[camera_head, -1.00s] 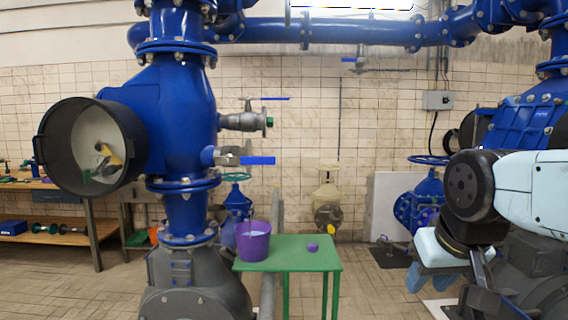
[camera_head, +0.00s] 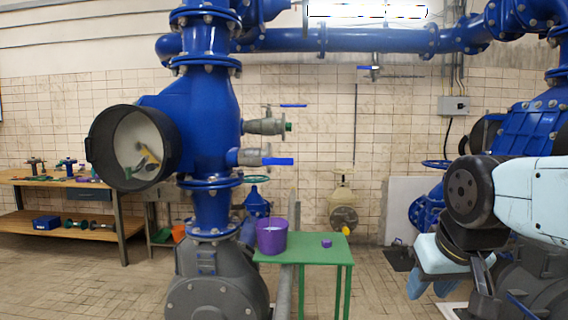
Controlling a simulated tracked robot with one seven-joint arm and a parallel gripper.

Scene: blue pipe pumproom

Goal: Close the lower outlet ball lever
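The lower outlet ball valve (camera_head: 247,157) sticks out to the right from the blue vertical pump pipe. Its blue lever (camera_head: 278,161) lies level, pointing right in line with the valve body. Above it is a similar upper outlet valve (camera_head: 264,126) with a thinner blue lever (camera_head: 293,105), also level. My arm is folded at the right edge of the picture, well away from both levers. The pale blue and dark end of it, around my gripper (camera_head: 455,282), hangs low and looks empty. Its fingers are not clear enough to tell whether they are open.
A round black housing (camera_head: 105,150) juts left from the pipe. A wooden workbench (camera_head: 100,182) stands at left.

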